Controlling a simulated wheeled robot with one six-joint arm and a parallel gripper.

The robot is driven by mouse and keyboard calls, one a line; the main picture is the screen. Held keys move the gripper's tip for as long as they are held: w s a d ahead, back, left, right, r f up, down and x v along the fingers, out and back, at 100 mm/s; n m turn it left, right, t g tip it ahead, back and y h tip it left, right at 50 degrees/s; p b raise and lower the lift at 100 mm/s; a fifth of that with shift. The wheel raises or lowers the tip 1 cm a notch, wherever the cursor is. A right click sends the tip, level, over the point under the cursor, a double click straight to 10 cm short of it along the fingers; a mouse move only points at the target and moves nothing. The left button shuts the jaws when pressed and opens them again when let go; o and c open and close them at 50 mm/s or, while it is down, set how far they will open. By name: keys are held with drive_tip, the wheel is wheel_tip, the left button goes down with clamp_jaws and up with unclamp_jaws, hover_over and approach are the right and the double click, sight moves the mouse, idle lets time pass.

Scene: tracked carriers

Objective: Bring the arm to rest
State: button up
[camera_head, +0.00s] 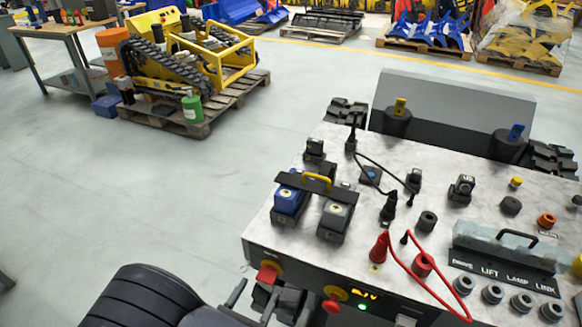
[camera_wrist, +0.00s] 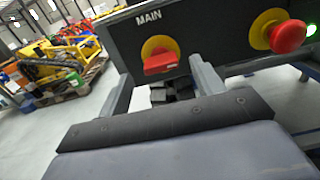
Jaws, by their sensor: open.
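My gripper (camera_head: 257,290) is at the front face of the grey console (camera_head: 400,225), low in the head view. In the wrist view my gripper (camera_wrist: 163,82) is open, with one finger on each side and nothing between them. Just beyond the fingertips is the red MAIN switch (camera_wrist: 161,63) on its yellow round plate. Its red handle lies roughly level. I cannot tell whether a finger touches the panel. The switch also shows in the head view (camera_head: 268,273), just above my fingers. My dark arm fills the bottom left of the head view.
A red push button (camera_wrist: 288,38) with a yellow collar sits right of the switch. Plugs, a red cable (camera_head: 428,285) and two battery-like blocks (camera_head: 290,200) stand on the console top. A yellow tracked machine (camera_head: 190,55) rests on a pallet. The floor at left is clear.

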sight(263, 283)
drive_tip(key=x, duration=0.4)
drive_tip(key=shift+w+d, duration=0.15)
drive_tip(key=shift+w, duration=0.05)
drive_tip(key=shift+w+r+p, duration=0.1)
drive_tip(key=shift+p, duration=0.2)
drive_tip(key=shift+b, duration=0.35)
